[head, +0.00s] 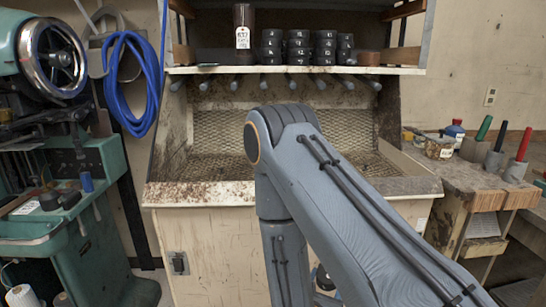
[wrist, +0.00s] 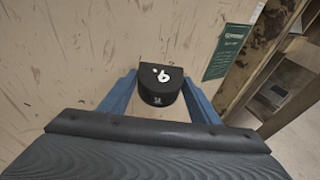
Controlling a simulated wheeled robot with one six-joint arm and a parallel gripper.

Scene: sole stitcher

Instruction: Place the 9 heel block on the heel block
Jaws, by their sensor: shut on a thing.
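In the wrist view, my gripper (wrist: 160,92) is shut on a black heel block (wrist: 161,83) with a rounded end and a white 9 on its top face. The blue fingers press on its two sides. Several stacks of black heel blocks (head: 298,47) with small white labels stand on the shelf (head: 300,70) above the mesh-backed bench. I cannot read their numbers surely.
A green machine (head: 75,190) is at the left. A side bench (head: 470,185) with coloured-handled tools is at the right. The trough (head: 200,193) looks mostly empty.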

